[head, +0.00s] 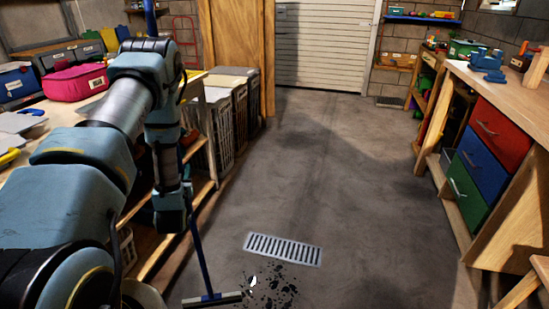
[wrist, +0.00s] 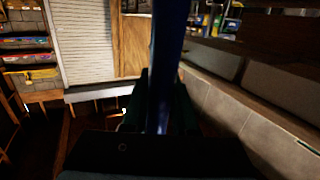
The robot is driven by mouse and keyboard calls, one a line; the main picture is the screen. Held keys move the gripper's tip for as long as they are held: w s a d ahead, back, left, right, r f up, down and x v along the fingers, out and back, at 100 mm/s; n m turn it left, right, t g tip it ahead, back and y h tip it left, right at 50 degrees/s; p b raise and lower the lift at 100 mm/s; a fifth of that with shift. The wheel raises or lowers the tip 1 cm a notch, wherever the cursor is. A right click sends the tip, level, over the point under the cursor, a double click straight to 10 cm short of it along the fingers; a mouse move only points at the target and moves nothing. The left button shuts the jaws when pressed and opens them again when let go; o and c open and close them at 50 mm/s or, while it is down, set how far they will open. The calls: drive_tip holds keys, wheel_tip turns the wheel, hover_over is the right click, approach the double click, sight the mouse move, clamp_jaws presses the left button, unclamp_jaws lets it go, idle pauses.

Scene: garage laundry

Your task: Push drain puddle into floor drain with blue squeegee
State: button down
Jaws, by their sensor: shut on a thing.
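The blue squeegee's handle (head: 200,255) runs down from my gripper (head: 184,190) to its wide head (head: 213,299), which appears to rest on the floor at the bottom of the head view. In the wrist view my gripper (wrist: 158,112) is shut on the blue handle (wrist: 167,50), which fills the middle of the picture. The drain puddle (head: 272,292) shows as dark broken splotches just right of the squeegee head, on the near side of the floor drain (head: 284,249). The drain is a pale slotted grate. My arm hides part of the handle.
A wooden bench with a pink bag (head: 75,80) and baskets (head: 228,115) below stands along the left, close to my arm. A workbench with coloured drawers (head: 488,158) stands on the right. The floor (head: 345,170) between them is clear towards the white shutter door (head: 322,45).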

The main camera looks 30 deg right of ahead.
drive_tip(key=s+d+m+g+h+b, duration=0.1)
drive_tip(key=s+d+m+h+b, duration=0.1)
drive_tip(key=d, duration=1.3)
drive_tip(key=s+d+m+g+h+b, duration=0.2)
drive_tip(key=s+d+m+h, duration=0.1)
drive_tip(key=d, duration=1.3)
drive_tip(key=shift+s+r+g+h, duration=0.15)
drive_tip(key=shift+r+g+h, duration=0.25)
drive_tip(key=shift+h, duration=0.5)
drive_tip(key=shift+b, duration=0.45)
wheel_tip(320, 180, down, 5)
drive_tip(key=b, duration=0.4)
drive_tip(key=shift+f+b, duration=0.9)
drive_tip(key=shift+b, duration=0.05)
